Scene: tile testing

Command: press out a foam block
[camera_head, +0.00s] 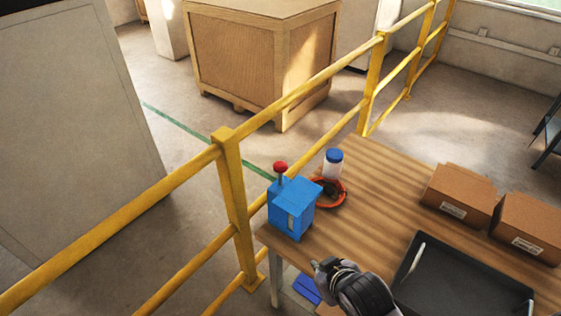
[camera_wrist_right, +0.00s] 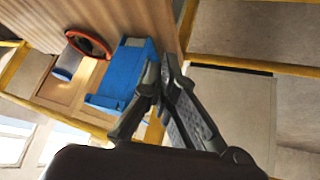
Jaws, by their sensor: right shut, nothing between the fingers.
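A blue box-shaped press (camera_head: 291,210) with a red knob (camera_head: 281,167) on a short post stands upright at the table's left corner. It has a pale slot in its front. My right gripper (camera_head: 317,265) is shut and empty, in front of the press and apart from it in the head view. In the right wrist view its closed fingertips (camera_wrist_right: 163,68) show beside the blue press (camera_wrist_right: 125,78); whether they touch it I cannot tell. I cannot make out a foam block in either view. My left gripper is out of view.
An orange-red round dish (camera_head: 338,203) with something dark in it and a white jar with a blue lid (camera_head: 333,165) stand behind the press. A black tray (camera_head: 465,285) and cardboard boxes (camera_head: 459,193) are to the right. A yellow railing (camera_head: 232,190) runs close by on the left.

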